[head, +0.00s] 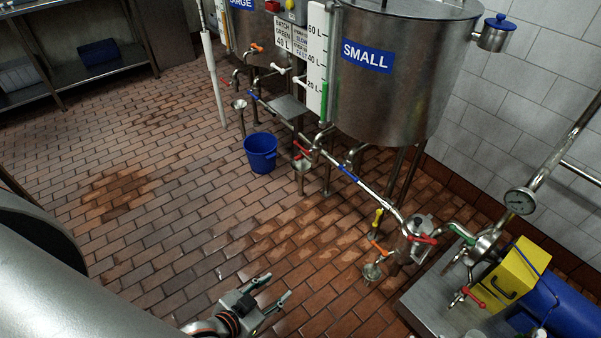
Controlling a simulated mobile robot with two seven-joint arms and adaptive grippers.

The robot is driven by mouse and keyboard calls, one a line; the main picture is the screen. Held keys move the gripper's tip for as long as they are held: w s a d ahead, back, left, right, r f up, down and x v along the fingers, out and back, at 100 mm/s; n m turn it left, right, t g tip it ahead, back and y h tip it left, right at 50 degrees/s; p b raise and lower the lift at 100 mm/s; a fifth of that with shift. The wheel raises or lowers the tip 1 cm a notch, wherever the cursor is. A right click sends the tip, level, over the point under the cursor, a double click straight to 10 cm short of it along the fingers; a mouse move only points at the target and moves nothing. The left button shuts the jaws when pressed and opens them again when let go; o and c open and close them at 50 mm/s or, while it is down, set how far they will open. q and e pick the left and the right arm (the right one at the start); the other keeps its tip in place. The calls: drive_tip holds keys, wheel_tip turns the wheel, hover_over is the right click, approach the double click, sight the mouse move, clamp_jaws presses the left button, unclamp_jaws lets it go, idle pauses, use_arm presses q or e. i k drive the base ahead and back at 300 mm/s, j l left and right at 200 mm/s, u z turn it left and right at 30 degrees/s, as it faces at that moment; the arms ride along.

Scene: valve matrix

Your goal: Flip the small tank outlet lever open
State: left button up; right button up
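The steel small tank (400,95) stands on legs at the upper right, with a blue SMALL sign (367,56). Piping runs beneath it. A red lever (301,149) shows near the pipe at the tank's lower left, and a blue lever (348,173) sits on the pipe run below. I cannot tell for sure which is the outlet lever, or its exact position. My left gripper (273,288) is at the bottom centre, its two fingers apart and empty, well away from the pipes. My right gripper is not in view.
A blue bucket (260,152) stands on the brick floor left of the piping. A red-handled valve (422,239), a yellow-handled valve (377,219) and a steel platform (424,302) with a yellow box (513,277) lie at the right. The floor at centre left is clear.

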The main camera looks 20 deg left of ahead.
sight(350, 175)
drive_tip(key=u, duration=0.3)
drive_tip(key=i+u, duration=0.4)
drive_tip(key=i, duration=0.55)
